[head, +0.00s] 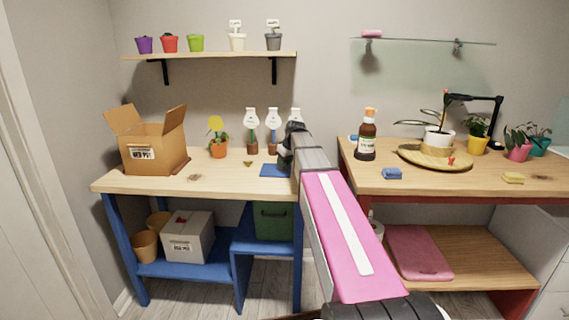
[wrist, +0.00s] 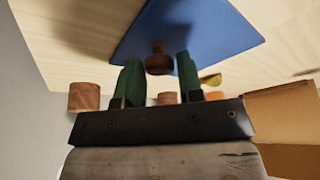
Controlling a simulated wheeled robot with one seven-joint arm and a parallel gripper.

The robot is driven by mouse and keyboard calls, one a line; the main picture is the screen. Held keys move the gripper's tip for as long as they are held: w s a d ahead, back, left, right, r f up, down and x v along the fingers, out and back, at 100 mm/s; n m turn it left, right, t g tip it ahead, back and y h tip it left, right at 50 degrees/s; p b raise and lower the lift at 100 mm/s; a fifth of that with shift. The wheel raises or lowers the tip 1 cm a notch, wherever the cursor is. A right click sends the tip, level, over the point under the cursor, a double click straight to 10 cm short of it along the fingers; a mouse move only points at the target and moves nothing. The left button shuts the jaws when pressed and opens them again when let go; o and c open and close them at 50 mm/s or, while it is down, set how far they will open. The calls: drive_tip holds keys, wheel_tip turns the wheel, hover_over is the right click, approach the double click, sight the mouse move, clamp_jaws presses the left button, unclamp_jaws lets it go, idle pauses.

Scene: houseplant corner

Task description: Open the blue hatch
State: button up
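The blue hatch (head: 272,170) is a flat blue panel on the left wooden table, partly hidden by my arm in the head view. In the wrist view the blue hatch (wrist: 205,30) lies flat and looks shut, with a round brown knob (wrist: 158,62) on it. My gripper (wrist: 159,68) has its two green fingers apart, one on each side of the knob in the picture. A gap shows at the right finger; I cannot tell if the left one touches. In the head view my arm hides the fingers.
The table's front middle is clear. A second table (head: 480,180) stands right.

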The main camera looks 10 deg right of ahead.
clamp_jaws()
drive_tip(key=s+d, duration=0.3)
drive_tip(key=d, duration=0.9)
drive_tip(key=shift+s, duration=0.1)
drive_tip(key=o, duration=0.5)
unclamp_jaws()
drive_tip(key=v, duration=1)
drive_tip(key=shift+s+r, duration=0.2)
drive_tip(key=shift+r, duration=0.15)
